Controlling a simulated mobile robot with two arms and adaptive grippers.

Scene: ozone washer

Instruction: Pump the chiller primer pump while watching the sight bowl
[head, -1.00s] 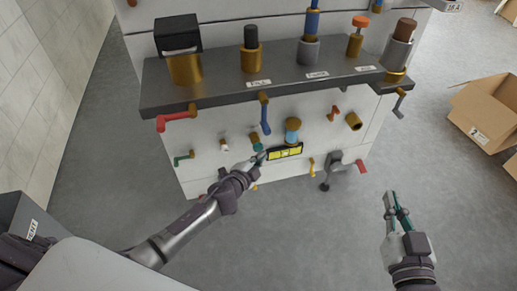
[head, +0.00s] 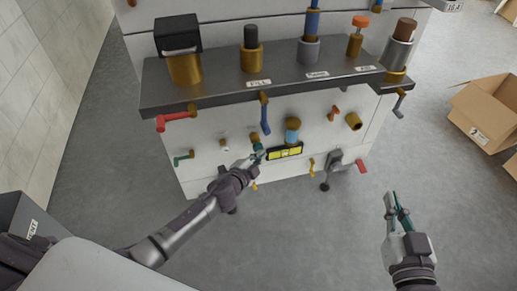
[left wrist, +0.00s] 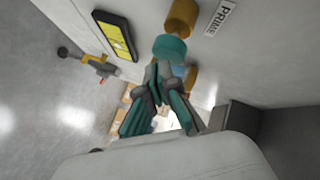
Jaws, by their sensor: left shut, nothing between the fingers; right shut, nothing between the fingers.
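The primer pump is a teal knob on a brass body (head: 254,137) on the cabinet's white front. In the left wrist view the teal knob (left wrist: 170,48) sits beside a PRIME label (left wrist: 220,18). The sight bowl (head: 292,136) is a blue cylinder under a brass cap, just right of the pump. My left gripper (head: 259,155) is shut and empty, its tips at the teal knob; I cannot tell whether they touch. In the left wrist view its fingers (left wrist: 159,75) partly cover a blue part behind. My right gripper (head: 394,194) is shut and empty, low on the right, away from the cabinet.
A red lever (head: 176,116), a blue lever (head: 265,118) and a grey crank (head: 333,168) also stick out from the front. A dark shelf (head: 220,92) overhangs them. Cardboard boxes (head: 490,105) stand at right; the floor between is clear.

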